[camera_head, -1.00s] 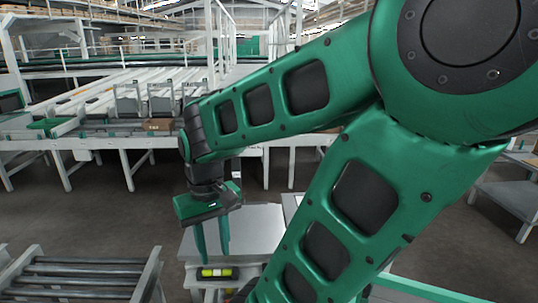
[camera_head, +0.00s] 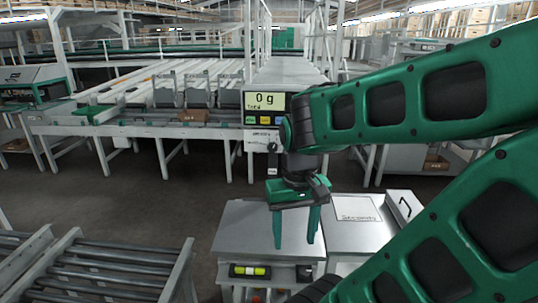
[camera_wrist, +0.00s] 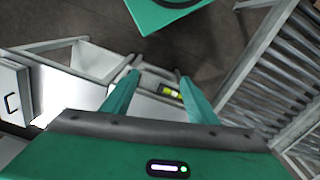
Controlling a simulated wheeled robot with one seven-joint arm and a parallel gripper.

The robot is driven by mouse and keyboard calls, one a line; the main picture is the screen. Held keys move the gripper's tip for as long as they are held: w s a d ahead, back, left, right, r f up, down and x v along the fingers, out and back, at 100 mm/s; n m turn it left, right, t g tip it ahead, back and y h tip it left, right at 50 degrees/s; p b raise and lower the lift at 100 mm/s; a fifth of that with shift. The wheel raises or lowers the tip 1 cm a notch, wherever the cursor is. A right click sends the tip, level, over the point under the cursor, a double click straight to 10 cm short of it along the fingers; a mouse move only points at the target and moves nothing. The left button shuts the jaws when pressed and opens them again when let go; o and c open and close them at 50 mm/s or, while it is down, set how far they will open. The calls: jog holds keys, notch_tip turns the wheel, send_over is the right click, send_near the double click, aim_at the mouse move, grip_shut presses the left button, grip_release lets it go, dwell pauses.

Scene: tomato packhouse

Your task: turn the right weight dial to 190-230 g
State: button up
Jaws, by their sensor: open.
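My gripper (camera_head: 296,241) is open and empty, with its two green fingers pointing down above a pale bench top. In the wrist view its fingers (camera_wrist: 161,76) are spread apart with nothing between them. Behind the wrist stands a display (camera_head: 265,102) reading "0 g" and "Total", with coloured buttons below it. Under it is a pale panel (camera_head: 259,136) with small print and a small dark knob (camera_head: 272,147), partly beside my arm. I cannot read its setting or tell which dial it is. My arm hides whatever lies to its right. No dial shows in the wrist view.
A roller conveyor (camera_head: 95,272) stands at front left. Sorting lanes (camera_head: 135,93) fill the back. Open floor lies between.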

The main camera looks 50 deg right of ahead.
jog(key=w+d+f+m+h, duration=0.2)
jog(key=d+f+m+h, duration=0.1)
jog(key=d, duration=0.4)
jog(key=w+d+f+m+g+h, duration=0.1)
jog(key=w+d+f+m+h, duration=0.2)
jog(key=d, duration=0.4)
jog(key=w+d+f+m+h, duration=0.2)
jog(key=d+m, duration=0.2)
jog(key=d, duration=0.3)
jog(key=w+d+r+m+t+h, duration=0.1)
jog(key=w+d+r+h, duration=0.35)
jog(key=d, duration=0.35)
jog(key=n+t+h, duration=0.1)
jog(key=n+t, duration=0.5)
jog(key=t, duration=0.6)
send_near(272, 149)
jog(key=shift+x, duration=4.1)
